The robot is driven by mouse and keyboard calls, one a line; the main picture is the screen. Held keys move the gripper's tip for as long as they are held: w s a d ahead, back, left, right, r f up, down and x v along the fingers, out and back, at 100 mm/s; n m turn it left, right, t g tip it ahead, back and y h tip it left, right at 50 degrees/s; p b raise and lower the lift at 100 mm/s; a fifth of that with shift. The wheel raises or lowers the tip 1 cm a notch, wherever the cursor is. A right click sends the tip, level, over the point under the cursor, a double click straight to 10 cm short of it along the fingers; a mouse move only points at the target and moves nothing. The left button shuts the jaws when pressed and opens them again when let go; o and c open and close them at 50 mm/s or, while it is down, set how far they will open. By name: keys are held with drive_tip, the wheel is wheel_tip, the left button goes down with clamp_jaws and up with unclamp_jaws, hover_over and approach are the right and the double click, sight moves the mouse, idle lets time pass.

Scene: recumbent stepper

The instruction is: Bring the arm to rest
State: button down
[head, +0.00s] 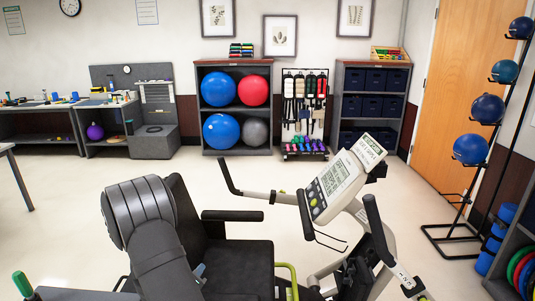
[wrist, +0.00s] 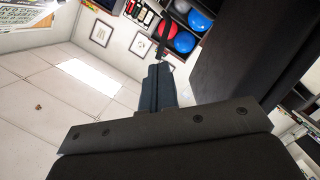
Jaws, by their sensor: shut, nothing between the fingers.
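The recumbent stepper stands in the front middle of the head view, with a black seat (head: 240,268), a display console (head: 335,185) and black-gripped handles (head: 378,230). My dark grey arm (head: 140,210) is in front of the seat's left side and hides part of it. In the wrist view my gripper (wrist: 163,85) is shut, its dark fingers together with nothing between them. A large dark surface (wrist: 245,60), perhaps the seat, is close on the right of the fingers; I cannot tell whether they touch it. Part of the console (wrist: 35,12) shows at the upper left.
Shelves with exercise balls (head: 237,104) and bins (head: 370,95) line the back wall. A ball rack (head: 470,150) stands at the right by a wooden door (head: 452,95). A workbench (head: 40,105) is at the back left.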

drive_tip(key=a+r+n+t+h, duration=0.1)
drive_tip(key=a+n, duration=0.7)
drive_tip(key=a, duration=1)
drive_tip(key=shift+s+a+r+t+h, duration=0.15)
drive_tip(key=shift+s+r+t+h, duration=0.15)
drive_tip(key=shift+r, duration=0.25)
idle(0.9)
drive_tip(key=d+m+g+y, duration=0.1)
drive_tip(key=d+m, duration=0.5)
drive_tip(key=d, duration=0.8)
drive_tip(key=shift+w+d+f+m, duration=0.25)
drive_tip(key=shift+w+d+m, duration=0.05)
drive_tip(key=shift+w+d, duration=0.1)
